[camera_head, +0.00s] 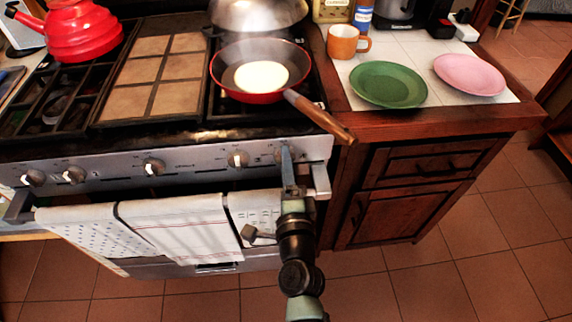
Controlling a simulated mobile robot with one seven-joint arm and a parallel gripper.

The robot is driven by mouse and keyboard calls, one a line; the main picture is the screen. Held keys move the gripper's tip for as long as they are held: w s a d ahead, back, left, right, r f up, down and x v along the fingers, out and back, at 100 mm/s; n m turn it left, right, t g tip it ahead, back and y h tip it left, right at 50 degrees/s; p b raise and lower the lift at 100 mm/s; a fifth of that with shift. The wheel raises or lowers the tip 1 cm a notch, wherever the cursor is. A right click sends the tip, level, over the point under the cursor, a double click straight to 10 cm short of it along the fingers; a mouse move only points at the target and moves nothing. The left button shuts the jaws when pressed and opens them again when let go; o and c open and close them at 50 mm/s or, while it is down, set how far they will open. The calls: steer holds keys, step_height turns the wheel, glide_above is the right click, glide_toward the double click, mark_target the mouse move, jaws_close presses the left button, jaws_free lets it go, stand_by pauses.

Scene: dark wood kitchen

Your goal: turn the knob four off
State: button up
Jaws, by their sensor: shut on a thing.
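The stove's front panel (195,161) carries a row of round knobs. Visible ones are the far-left knob (33,178), a second knob (73,175), a middle knob (154,166) and a knob right of the middle (237,159). My gripper (286,153) reaches up from below to the panel's right end. Its fingers are shut on the rightmost knob, which they mostly hide. I cannot tell from the picture which way that knob is turned, nor which knob is numbered four.
A red pan (262,97) with something pale and round in it sits on the right burner, its wooden handle (321,117) jutting over the front edge, above my gripper. The oven handle bar with towels (181,226) runs below the knobs. The floor at right is clear.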

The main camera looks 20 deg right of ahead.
stand_by(0.4)
steer(key=o, duration=1.4)
steer(key=shift+c, duration=0.2)
steer(key=shift+s, duration=0.1)
steer(key=b+v, duration=0.1)
steer(key=v, duration=1.1)
steer(key=shift+s+b, duration=0.3)
steer(key=shift+s, duration=0.1)
steer(key=shift+a, duration=0.1)
